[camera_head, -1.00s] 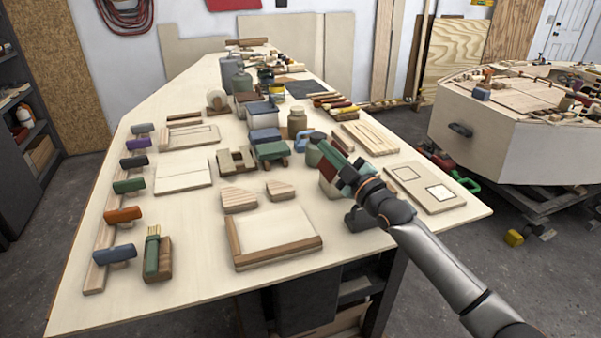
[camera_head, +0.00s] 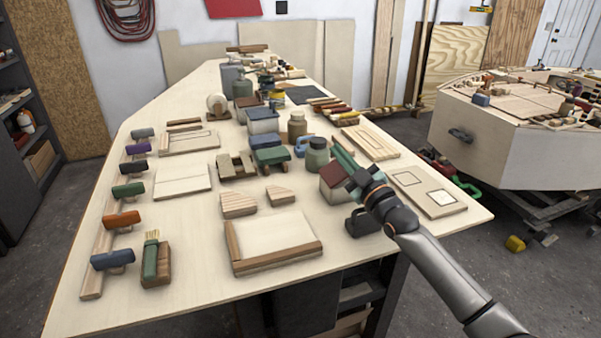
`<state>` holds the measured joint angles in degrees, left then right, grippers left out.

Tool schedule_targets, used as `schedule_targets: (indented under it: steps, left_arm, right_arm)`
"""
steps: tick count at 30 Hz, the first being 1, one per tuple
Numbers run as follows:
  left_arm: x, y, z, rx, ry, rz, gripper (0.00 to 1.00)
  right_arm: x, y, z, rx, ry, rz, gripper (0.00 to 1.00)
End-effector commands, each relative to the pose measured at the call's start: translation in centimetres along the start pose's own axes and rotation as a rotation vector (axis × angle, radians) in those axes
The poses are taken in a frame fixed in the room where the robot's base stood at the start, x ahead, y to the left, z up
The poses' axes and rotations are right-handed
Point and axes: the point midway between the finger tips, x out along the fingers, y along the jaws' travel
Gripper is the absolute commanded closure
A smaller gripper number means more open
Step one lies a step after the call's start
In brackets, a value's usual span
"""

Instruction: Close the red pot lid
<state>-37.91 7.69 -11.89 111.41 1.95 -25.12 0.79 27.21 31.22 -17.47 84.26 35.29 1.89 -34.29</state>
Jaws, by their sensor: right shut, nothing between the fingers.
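My right gripper (camera_head: 339,153) has green fingers, shut and empty, just above and to the right of the red lid. I cannot tell whether they touch it. My left gripper is not in view.
Bare tabletop (camera_head: 360,258) shows near the front edge.

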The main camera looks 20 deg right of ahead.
Motion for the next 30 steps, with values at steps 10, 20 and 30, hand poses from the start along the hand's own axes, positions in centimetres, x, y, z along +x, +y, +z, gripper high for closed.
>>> schedule_targets:
  steps: [10,20,30]
  left_arm:
    - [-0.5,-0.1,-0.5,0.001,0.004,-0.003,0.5]
    - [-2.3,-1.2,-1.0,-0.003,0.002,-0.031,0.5]
    - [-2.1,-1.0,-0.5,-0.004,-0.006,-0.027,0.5]
  right_arm:
    - [0.3,0.5,-0.7,-0.001,0.0,0.0,1.0]
    - [-0.1,1.9,-2.8,0.001,-0.004,-0.002,1.0]
    - [-5.7,1.2,-3.0,-0.001,-0.003,0.0,1.0]
